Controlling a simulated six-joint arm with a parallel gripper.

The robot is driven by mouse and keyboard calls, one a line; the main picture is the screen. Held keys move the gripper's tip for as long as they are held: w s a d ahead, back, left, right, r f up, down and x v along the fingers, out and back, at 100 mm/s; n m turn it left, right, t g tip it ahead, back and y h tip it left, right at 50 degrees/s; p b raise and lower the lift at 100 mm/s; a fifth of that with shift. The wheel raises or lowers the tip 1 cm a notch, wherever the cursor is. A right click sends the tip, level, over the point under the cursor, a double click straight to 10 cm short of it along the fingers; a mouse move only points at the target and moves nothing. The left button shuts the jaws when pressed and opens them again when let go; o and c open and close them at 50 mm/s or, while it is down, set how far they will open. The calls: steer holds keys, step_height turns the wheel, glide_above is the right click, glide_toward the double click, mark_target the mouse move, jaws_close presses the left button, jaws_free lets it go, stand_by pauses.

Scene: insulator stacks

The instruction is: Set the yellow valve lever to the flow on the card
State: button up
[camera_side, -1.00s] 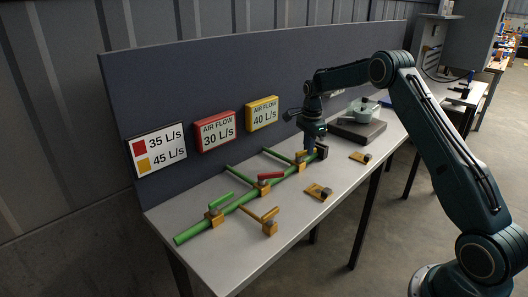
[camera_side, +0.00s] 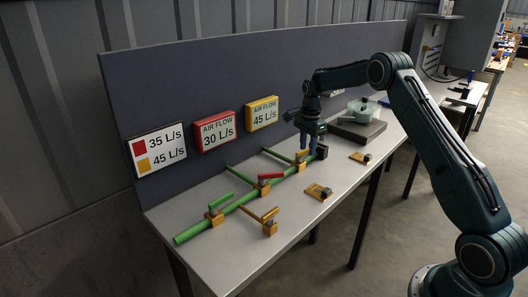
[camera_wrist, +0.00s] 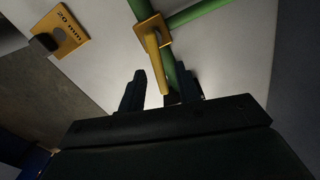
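The card (camera_side: 158,150) on the back panel reads red 35 L/s and yellow 45 L/s. The yellow air flow display (camera_side: 262,114) reads 45 L/s. The yellow valve lever (camera_wrist: 153,62) lies over the green pipe at its square yellow valve body, which shows in the side view (camera_side: 302,156). My gripper (camera_wrist: 162,90) is open, with one finger on each side of the lever's free end and a gap showing on the left. In the side view my gripper (camera_side: 309,144) is over the far end of the pipe and partly hides the lever.
The red display (camera_side: 216,131) reads 30 L/s.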

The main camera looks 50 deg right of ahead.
mark_target(308, 149)
steer(key=shift+r, duration=0.1)
step_height(308, 149, up, 14)
stand_by(1.0)
